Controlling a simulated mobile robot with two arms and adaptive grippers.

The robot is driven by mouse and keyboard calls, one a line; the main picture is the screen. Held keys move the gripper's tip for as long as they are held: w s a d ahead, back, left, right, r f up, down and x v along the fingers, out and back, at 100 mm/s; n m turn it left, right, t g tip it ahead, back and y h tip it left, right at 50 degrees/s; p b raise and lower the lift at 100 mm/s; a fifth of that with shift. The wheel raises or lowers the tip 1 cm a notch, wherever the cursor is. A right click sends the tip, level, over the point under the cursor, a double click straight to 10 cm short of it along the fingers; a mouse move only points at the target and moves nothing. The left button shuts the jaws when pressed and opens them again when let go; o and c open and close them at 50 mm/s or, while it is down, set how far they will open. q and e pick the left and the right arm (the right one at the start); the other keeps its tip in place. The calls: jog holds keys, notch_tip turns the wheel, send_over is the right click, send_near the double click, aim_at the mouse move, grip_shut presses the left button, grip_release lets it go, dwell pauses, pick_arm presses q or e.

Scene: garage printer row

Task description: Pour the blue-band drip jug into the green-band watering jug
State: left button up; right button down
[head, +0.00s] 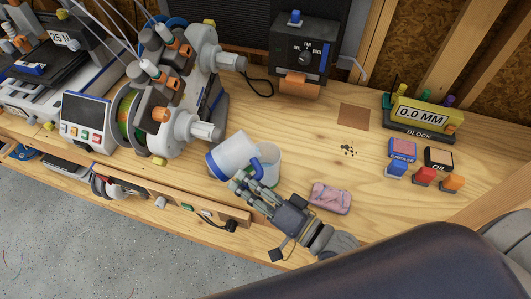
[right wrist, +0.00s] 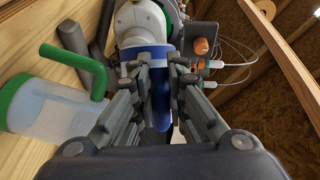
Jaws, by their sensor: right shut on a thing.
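The blue-band drip jug (head: 230,153) is white with a blue band and a blue handle. It is strongly tilted in the head view, close beside a pale translucent jug (head: 268,162). My right gripper (head: 246,181) is shut on the blue handle (right wrist: 162,108), which shows between its fingers in the right wrist view. The green-band watering jug (right wrist: 48,112) has a clear body, green band and green curved part at the left of that view. I cannot see any liquid stream. My left gripper is not in view.
Printers with orange and grey parts (head: 165,90) stand left of the jugs. A pink patterned block (head: 330,198) lies right of my right gripper. A black control box (head: 304,48) stands behind. Small coloured blocks (head: 424,176) and a gauge (head: 424,115) are at right.

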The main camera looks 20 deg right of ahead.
aim_at(255, 177)
jog(key=shift+f+m+b, duration=0.1)
jog(key=shift+m+b, duration=0.3)
jog(key=shift+b, duration=0.15)
dwell(0.9)
jog(key=shift+w+d+r+m+t+b, duration=0.15)
jog(key=shift+d+r+m+t+b, duration=0.4)
jog(key=shift+d+m, duration=0.2)
dwell(1.3)
jog(key=shift+d+r+m+t+y+b, duration=0.2)
jog(key=shift+r+m+t+b, duration=0.15)
jog(key=shift+m, duration=0.45)
jog(key=shift+d+r+m+t+y+b, duration=0.1)
jog(key=shift+d+r+m+t+b, duration=0.2)
jog(key=shift+m, duration=0.45)
dwell(1.3)
